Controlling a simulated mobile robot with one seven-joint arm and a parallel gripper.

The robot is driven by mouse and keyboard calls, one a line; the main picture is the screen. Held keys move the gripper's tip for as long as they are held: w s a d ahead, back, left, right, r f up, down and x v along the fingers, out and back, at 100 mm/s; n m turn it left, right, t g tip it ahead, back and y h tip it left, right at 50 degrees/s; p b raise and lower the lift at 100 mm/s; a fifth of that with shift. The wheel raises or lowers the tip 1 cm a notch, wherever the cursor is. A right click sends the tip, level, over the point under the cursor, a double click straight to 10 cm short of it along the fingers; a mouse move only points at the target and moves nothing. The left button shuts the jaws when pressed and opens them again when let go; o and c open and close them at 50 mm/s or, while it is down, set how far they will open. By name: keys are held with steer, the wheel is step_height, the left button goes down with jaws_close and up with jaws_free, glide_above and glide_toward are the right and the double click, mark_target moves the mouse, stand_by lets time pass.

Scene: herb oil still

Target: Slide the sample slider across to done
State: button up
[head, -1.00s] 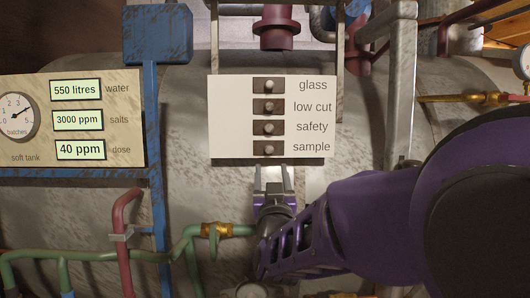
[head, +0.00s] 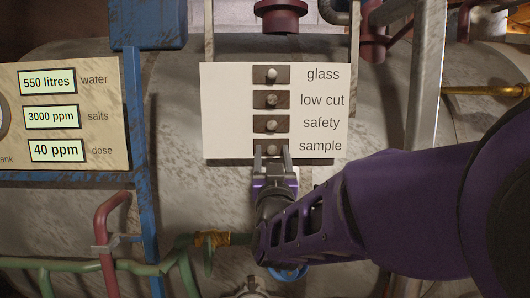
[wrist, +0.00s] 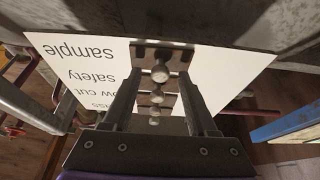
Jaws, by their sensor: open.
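The sample slider (head: 272,150) is the lowest of several knobs on dark plates on a white panel, with the word "sample" to its right. In the wrist view its round knob (wrist: 160,73) shows near the top, on its dark plate (wrist: 143,53). My gripper (head: 272,152) is open, its fingertips overlapping the lower part of the sample plate in the head view. In the wrist view the knob lies between the lines of the two fingers, a little beyond their tips. I cannot tell if either finger touches it.
The safety (head: 271,124), low cut (head: 272,100) and glass (head: 271,75) sliders sit in a column above on the white panel (head: 225,110). A blue post (head: 138,150) and a display board (head: 110,110) stand left. Green pipes (head: 120,266) run below.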

steer(key=shift+c, duration=0.2)
jaws_close()
stand_by(1.1)
